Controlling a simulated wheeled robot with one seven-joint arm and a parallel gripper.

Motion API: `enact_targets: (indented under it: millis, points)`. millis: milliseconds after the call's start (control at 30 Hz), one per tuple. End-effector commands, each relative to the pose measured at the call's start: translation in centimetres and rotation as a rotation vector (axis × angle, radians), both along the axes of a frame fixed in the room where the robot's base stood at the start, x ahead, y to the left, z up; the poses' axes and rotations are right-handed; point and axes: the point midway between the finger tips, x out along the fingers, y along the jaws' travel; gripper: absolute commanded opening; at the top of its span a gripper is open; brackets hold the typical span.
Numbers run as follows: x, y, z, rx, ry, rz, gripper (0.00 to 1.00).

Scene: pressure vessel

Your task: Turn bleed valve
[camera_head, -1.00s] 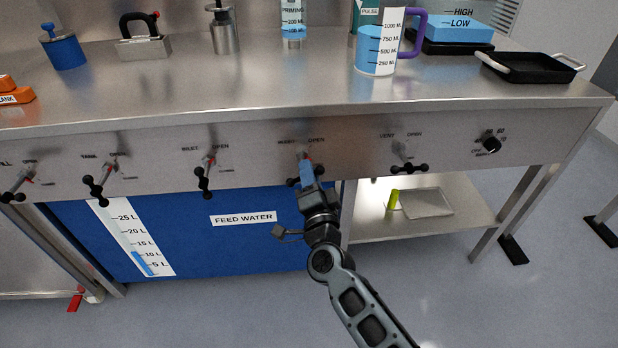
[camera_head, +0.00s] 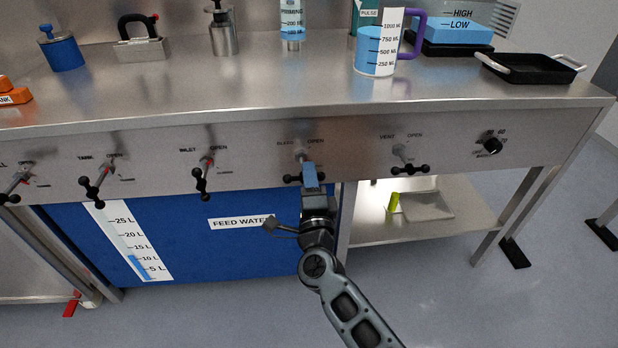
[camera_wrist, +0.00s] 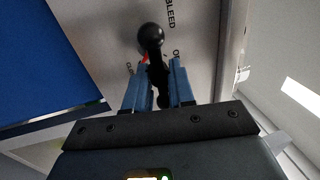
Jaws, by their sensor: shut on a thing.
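The bleed valve's dark handle (camera_head: 292,179) shows on the steel front panel in the head view, with its BLEED and OPEN labels above it. Its stem runs up to the panel, and my gripper hides part of the handle. In the wrist view the handle's black ball end (camera_wrist: 150,37) stands out beyond my fingers, with the BLEED label to its right and a bit of red beside it. My gripper (camera_head: 309,168) is shut on the handle. In the wrist view its two blue fingers (camera_wrist: 160,82) stand on either side of the dark bar.
The inlet valve (camera_head: 203,178) is to the left and the vent valve (camera_head: 408,162) to the right on the same panel. The steel countertop (camera_head: 290,95) juts out above. A blue feed water tank (camera_head: 200,250) stands below, and a lower shelf (camera_head: 380,228) is to the right.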

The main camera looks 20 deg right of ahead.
Motion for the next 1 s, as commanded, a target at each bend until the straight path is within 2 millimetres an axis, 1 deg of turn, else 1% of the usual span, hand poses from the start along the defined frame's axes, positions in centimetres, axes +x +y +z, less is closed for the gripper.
enact_targets:
  millis: [33,233,267,367,633,733,867,1000]
  points:
    - [0.1,0.4,0.5,0.000,-0.010,0.006,0.00]
    - [0.1,0.3,0.6,0.000,-0.010,0.006,0.00]
    - [0.1,0.3,0.6,0.000,-0.010,0.006,0.25]
    - [0.1,0.3,0.5,0.000,-0.008,0.004,0.34]
    - [0.0,0.1,0.3,0.000,-0.004,0.001,0.35]
    - [-0.4,0.2,0.1,-0.001,-0.002,0.002,0.35]
    - [-1.9,0.7,-0.2,-0.001,-0.002,0.002,0.35]
    - [-4.2,1.5,-0.7,0.000,-0.002,0.003,0.35]
